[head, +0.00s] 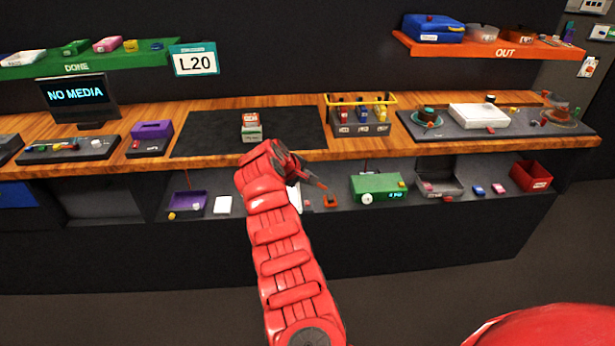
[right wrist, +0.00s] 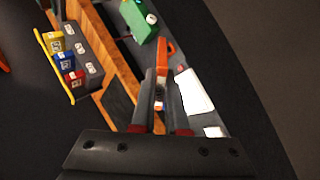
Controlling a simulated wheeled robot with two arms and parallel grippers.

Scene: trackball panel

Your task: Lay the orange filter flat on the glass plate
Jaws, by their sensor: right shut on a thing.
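My right gripper (head: 322,186) reaches over the lower shelf, pointing down and right. In the right wrist view its fingers (right wrist: 161,100) are shut on the orange filter (right wrist: 161,84), a narrow orange piece reaching out past the fingertips. In the head view the filter (head: 330,201) shows as a small orange shape just below the fingertips. A white panel (right wrist: 193,92) lies right beside the fingers; in the head view my arm mostly hides it. I cannot tell which surface is the glass plate. My left gripper is not in view.
A green box (head: 378,187) stands on the lower shelf right of the gripper. A yellow-handled caddy (head: 361,128) stands on the counter above. A white square (head: 223,205) and a purple tray (head: 189,202) lie to the left. A dark mat (head: 200,140) covers the counter's middle.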

